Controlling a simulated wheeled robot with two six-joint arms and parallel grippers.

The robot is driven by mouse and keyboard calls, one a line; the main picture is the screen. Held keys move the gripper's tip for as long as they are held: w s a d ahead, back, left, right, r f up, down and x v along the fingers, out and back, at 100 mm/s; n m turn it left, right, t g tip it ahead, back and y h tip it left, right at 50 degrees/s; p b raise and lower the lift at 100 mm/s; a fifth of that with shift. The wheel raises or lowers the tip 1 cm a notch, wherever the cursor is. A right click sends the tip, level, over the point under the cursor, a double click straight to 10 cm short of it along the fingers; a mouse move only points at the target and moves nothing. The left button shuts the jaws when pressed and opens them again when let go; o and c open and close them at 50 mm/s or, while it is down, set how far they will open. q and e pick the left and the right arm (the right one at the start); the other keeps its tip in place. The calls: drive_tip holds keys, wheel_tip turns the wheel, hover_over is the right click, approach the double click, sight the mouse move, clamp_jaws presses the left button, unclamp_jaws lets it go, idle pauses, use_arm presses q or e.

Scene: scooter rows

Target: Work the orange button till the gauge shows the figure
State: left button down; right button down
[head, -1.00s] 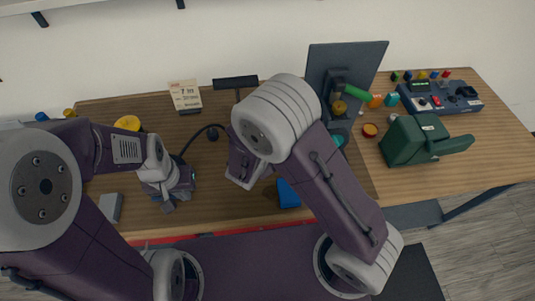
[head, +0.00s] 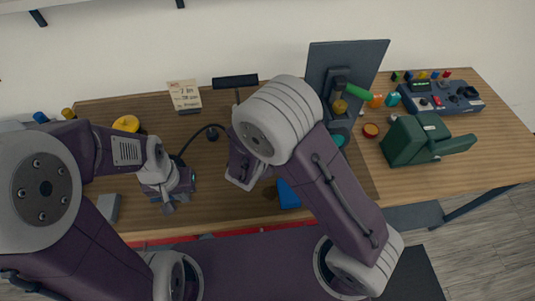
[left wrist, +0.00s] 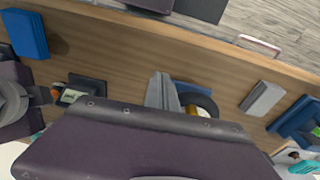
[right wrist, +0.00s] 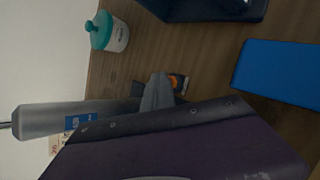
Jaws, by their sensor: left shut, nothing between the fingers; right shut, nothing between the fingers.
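A small dark device with a pale screen (left wrist: 70,97) lies on the table in the left wrist view, with an orange spot (left wrist: 55,92) at its edge beside my right arm. In the right wrist view an orange part (right wrist: 175,82) shows just behind the tips of my right gripper (right wrist: 158,88); contact cannot be told. In the head view my right arm hides the device. My right gripper (head: 243,182) is shut, low over the table. My left gripper (head: 170,205) is shut and empty at the left. A paper card (head: 184,96) stands at the back; its writing is unclear.
A blue block (head: 288,194) lies right of my right gripper. A green machine (head: 415,140), a dark upright panel (head: 360,65) and a control box (head: 440,97) stand to the right. A yellow ring (head: 126,123) and a grey block (head: 108,208) lie at the left.

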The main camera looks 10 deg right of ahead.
drive_tip(key=shift+r, duration=0.1)
idle(0.7)
drive_tip(key=shift+r+p, duration=0.5)
drive_tip(key=shift+r, duration=0.25)
wheel_tip(320, 180, up, 5)
drive_tip(key=p, duration=0.3)
idle(0.4)
